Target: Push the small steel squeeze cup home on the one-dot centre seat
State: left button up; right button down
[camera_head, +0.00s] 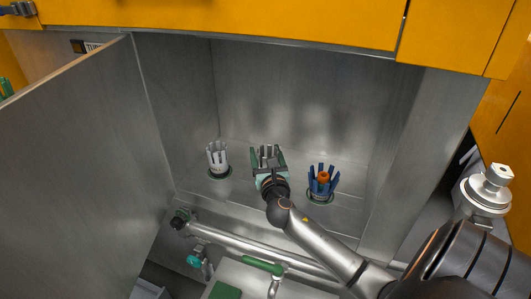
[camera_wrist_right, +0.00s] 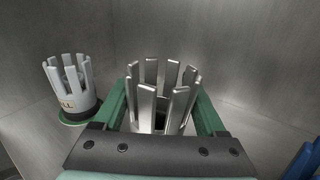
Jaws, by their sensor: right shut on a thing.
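The small steel squeeze cup (camera_wrist_right: 147,104) has upright metal prongs around an open top and stands between the green fingers of my right gripper (camera_wrist_right: 164,100). The fingers are shut on its two sides. In the head view the steel cup (camera_head: 268,152) is upright in the middle of the steel bay, between a white cup and a blue cup. My right gripper reaches it from the front. The one-dot centre seat is hidden below the cup and gripper, so I cannot tell how far down the cup sits. My left gripper is not in view.
A white pronged cup (camera_head: 217,159) stands on a green ring to the left. A blue pronged cup (camera_head: 322,184) with an orange centre stands to the right. An open steel door (camera_head: 85,180) bounds the left side. A steel pipe (camera_head: 235,238) crosses in front.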

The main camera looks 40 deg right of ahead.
jog(key=shift+f+b, duration=1.15)
jog(key=shift+f, duration=0.35)
jog(key=shift+c, duration=1.4)
grip_release()
jog(key=shift+r, duration=0.1)
jog(key=shift+o, duration=1.4)
jog(key=shift+f, duration=0.2)
jog(key=shift+s, duration=0.1)
